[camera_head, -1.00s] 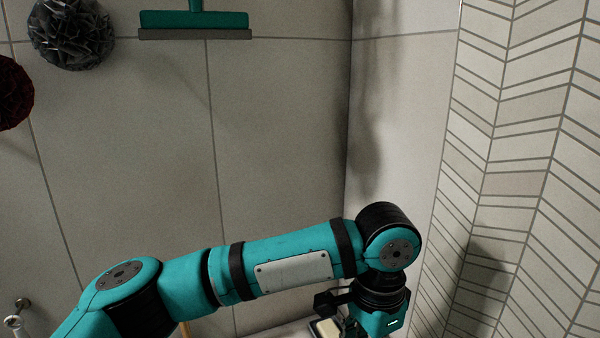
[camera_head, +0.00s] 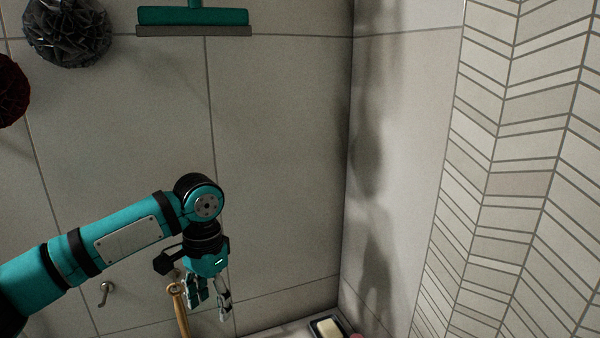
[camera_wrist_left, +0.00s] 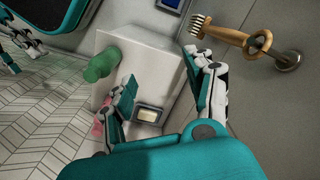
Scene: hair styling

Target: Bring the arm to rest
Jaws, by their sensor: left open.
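My left arm reaches in from the left in the head view. Its gripper (camera_head: 210,303) points down in front of the tiled wall and is open. In the left wrist view the two fingers of the gripper (camera_wrist_left: 160,72) are spread apart with nothing between them. A wooden-handled brush (camera_head: 178,308) hangs just left of the gripper in the head view. In the left wrist view the brush (camera_wrist_left: 228,35) is beyond the right finger, beside a round metal wall mount.
A dark dish with pale soap (camera_head: 328,327) sits on a ledge at the bottom. A teal squeegee (camera_head: 193,18) and a dark pompom-like sponge (camera_head: 67,30) hang above. A green object (camera_wrist_left: 101,66) stands on the white ledge. The central wall area is clear.

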